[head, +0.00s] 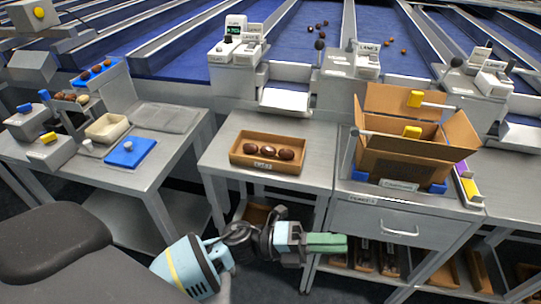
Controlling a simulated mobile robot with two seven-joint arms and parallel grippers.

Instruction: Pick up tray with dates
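A brown tray (288,168) sits on the middle metal table in the head view. A few dark dates (267,150) lie in it in a row, and a small label is on its front wall. My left gripper (328,243) has green fingers and points right, in front of and below the table's front edge. It is apart from the tray and holds nothing that I can see. From this side I cannot see a gap between its fingers. My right gripper is out of view.
An open cardboard box (405,145) stands on the drawer cabinet right of the tray. Bare tabletop surrounds the tray. Conveyor lanes with scattered dates run behind.

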